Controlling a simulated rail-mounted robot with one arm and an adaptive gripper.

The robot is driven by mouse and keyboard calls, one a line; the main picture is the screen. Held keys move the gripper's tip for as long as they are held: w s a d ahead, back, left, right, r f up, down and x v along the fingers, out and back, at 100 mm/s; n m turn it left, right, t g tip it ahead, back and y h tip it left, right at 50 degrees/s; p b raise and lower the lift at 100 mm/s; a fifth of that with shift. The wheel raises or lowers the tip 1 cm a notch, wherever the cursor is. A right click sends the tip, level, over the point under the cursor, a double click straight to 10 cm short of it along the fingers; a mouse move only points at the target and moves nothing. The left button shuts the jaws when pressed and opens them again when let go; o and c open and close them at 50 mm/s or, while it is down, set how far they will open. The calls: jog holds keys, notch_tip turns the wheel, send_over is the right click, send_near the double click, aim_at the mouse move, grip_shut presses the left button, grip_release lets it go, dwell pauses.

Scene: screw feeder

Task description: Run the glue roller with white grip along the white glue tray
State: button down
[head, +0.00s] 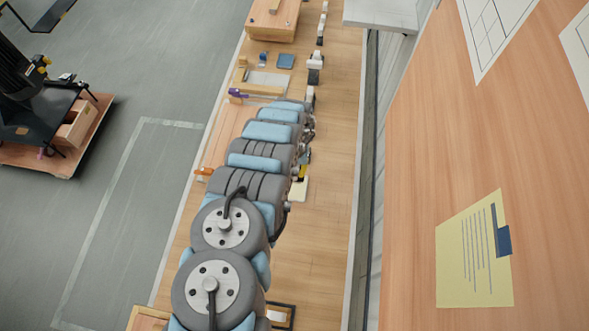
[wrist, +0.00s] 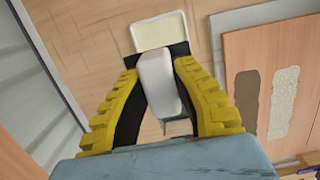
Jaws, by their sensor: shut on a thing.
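The glue roller's white grip (wrist: 158,88) is between the yellow fingers of my gripper (wrist: 157,70) in the wrist view. The fingers are closed on its two sides. A thin grey part shows below the grip, but the roller's working end is not clear. The white glue tray (wrist: 137,37), with a cream filling, lies just beyond the grip, partly covered by it at its near edge. I cannot tell whether the roller touches the tray. In the head view the pale tray (head: 300,189) lies on the bench, right of my arm, and my yellow fingers (head: 301,170) show just above it.
A wooden board (wrist: 240,58) with a brown strip and a speckled strip lies to the right in the wrist view. In the head view, a purple-handled tool (head: 237,94) and an orange-handled item (head: 204,171) lie left of my arm. The bench right of the tray is clear.

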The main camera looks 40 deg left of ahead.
notch_tip(320, 180, down, 3)
jog(key=shift+d+r+b, duration=0.1)
jog(key=shift+r+b, duration=0.1)
jog(key=shift+b, duration=0.55)
jog(key=shift+f+b, duration=0.95)
jog(key=shift+f, duration=0.5)
jog(key=shift+f, duration=0.1)
jog(key=shift+f+b, duration=0.3)
jog(key=shift+f, duration=0.1)
jog(key=shift+f, duration=0.3)
dwell(0.7)
notch_tip(320, 180, up, 7)
jog(key=p, duration=0.6)
jog(key=shift+r, duration=0.1)
dwell(0.8)
